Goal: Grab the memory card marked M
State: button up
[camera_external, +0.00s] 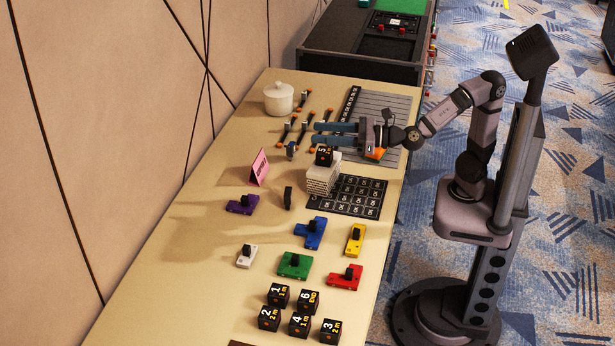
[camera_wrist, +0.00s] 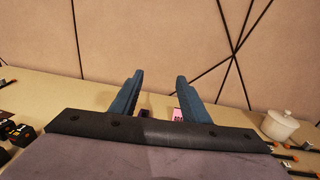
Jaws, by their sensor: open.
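My gripper (camera_external: 316,134) is open, its two blue fingers pointing left over the far part of the table. In the wrist view my gripper (camera_wrist: 159,76) is open and empty, facing the wall. A black sheet with a grid of small marked squares (camera_external: 345,196) lies on the table, nearer the camera than my gripper. Its marks are too small to read surely, and I cannot make out a card marked M. A small black upright piece (camera_external: 288,198) stands left of the sheet; I see no mark on it.
A pale stack (camera_external: 322,181) bears a black cube marked 5 (camera_external: 324,156). A pink sign (camera_external: 260,167) stands near the wall. A white lidded pot (camera_external: 279,99) is at the back. Coloured blocks and several numbered black cubes (camera_external: 300,324) fill the near table. The wall (camera_external: 110,120) bounds the left.

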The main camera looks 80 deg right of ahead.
notch_tip(320, 180, down, 15)
jog(key=p, duration=0.1)
jog(key=shift+a+r, duration=0.2)
jog(key=shift+a, duration=0.1)
jog(key=b, duration=0.2)
send_near(288, 199)
jog(key=shift+w+d, duration=0.2)
jog(key=shift+d, duration=0.4)
jog(key=shift+w+d, duration=0.2)
jog(key=shift+d, duration=0.4)
jog(key=shift+w+a, duration=0.1)
jog(key=shift+w, duration=0.35)
jog(key=shift+w+a, duration=0.15)
jog(key=shift+w, duration=0.8)
jog(key=shift+w+a, duration=0.15)
jog(key=shift+w, duration=0.8)
jog(key=shift+w+a, duration=0.2)
jog(key=shift+w, duration=0.8)
jog(key=shift+c, duration=0.3)
jog(key=c, duration=0.6)
